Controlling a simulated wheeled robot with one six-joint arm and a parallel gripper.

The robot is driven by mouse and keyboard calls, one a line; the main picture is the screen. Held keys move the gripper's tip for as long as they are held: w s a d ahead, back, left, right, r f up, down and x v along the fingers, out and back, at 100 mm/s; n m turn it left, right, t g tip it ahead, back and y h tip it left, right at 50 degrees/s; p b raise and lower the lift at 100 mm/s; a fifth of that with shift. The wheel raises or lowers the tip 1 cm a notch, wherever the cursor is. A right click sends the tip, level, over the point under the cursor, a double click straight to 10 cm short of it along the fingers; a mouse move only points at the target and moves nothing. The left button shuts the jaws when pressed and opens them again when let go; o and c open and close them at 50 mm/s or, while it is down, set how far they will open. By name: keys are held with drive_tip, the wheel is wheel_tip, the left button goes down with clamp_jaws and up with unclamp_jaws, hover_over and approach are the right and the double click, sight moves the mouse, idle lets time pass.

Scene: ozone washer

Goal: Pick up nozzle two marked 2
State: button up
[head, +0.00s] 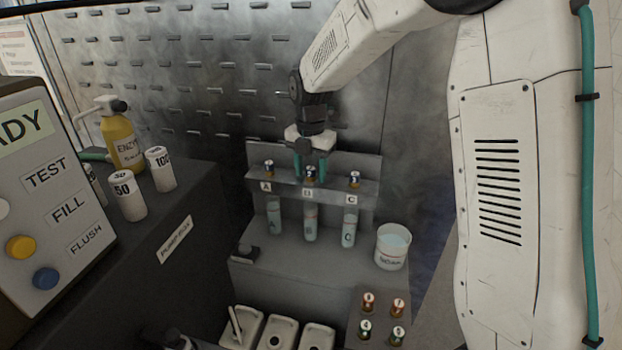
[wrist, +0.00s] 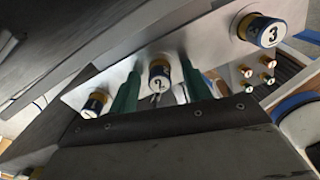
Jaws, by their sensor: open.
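Nozzle two (head: 310,175) has a yellow-and-blue body and a white top marked 2. It stands in the middle slot B of the grey rack shelf (head: 334,189). In the wrist view, nozzle two (wrist: 159,74) sits between the two green fingers. My gripper (head: 311,167) is open with one finger on each side of the nozzle; the gripper also shows in the wrist view (wrist: 160,80). I cannot tell whether either finger touches it.
Similar nozzles stand close by at slot A (head: 268,169) and slot C (head: 354,180); the latter reads 3 in the wrist view (wrist: 258,31). Labelled tubes (head: 310,225) hang below the shelf. A beaker (head: 392,249) stands right. A control panel (head: 50,200) is at left.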

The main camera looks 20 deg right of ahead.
clamp_jaws()
